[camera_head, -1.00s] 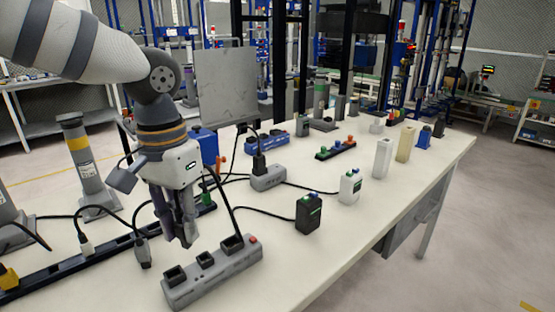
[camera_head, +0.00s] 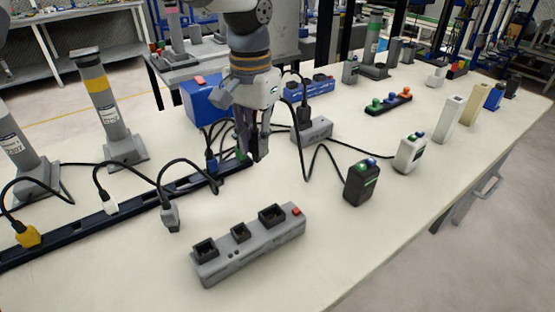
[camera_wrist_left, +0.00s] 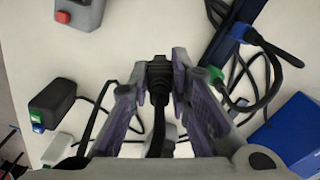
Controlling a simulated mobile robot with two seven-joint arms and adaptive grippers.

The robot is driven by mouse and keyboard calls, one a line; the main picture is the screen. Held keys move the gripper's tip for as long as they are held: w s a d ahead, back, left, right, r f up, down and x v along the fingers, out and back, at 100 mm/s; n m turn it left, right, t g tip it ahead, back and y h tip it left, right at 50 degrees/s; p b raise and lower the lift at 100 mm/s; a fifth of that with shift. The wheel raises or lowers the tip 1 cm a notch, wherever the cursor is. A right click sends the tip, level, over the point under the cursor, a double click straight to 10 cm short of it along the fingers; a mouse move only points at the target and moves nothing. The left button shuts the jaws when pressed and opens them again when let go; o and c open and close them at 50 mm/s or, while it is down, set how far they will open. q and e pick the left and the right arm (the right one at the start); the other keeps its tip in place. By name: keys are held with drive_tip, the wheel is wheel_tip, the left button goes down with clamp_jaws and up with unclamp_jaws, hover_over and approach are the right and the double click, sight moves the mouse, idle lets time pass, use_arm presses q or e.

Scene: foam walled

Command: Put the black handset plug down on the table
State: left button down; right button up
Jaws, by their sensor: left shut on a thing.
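My left gripper (camera_head: 252,150) is shut on the black handset plug, which its fingers largely hide in the head view. In the left wrist view, the black plug (camera_wrist_left: 159,72) sits between the fingertips (camera_wrist_left: 159,78), its cable running back between the fingers. The gripper points down near the far right end of the black rail. I cannot tell whether the plug touches the table (camera_head: 330,250). The black handset (camera_head: 362,185), with green and blue buttons, stands right of the gripper, a black cable running from it. My right gripper is not in view.
A grey socket strip (camera_head: 250,245) with a red switch lies in front. A smaller grey strip (camera_head: 312,131) with another black plug (camera_head: 303,116) stands behind right. The black rail (camera_head: 130,213) has plugs and cables. A blue box (camera_head: 203,100) stands behind. Table front right is clear.

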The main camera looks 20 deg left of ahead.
use_arm(q)
drive_tip(key=w+f, duration=0.1)
drive_tip(key=w+d+f, duration=0.1)
drive_tip(key=f, duration=0.2)
drive_tip(key=shift+w+d+f+b, duration=0.15)
drive_tip(key=shift+w+b, duration=0.15)
drive_tip(key=shift+w, duration=0.1)
drive_tip(key=shift+w+d+f, duration=0.1)
drive_tip(key=shift+w+f, duration=0.05)
drive_tip(key=shift+f, duration=0.7)
drive_tip(key=shift+w+f, duration=0.15)
drive_tip(key=shift+f, duration=0.7)
drive_tip(key=shift+f, duration=0.15)
drive_tip(key=c, duration=1.5)
unclamp_jaws()
wheel_tip(320, 180, up, 12)
drive_tip(key=shift+r, duration=0.15)
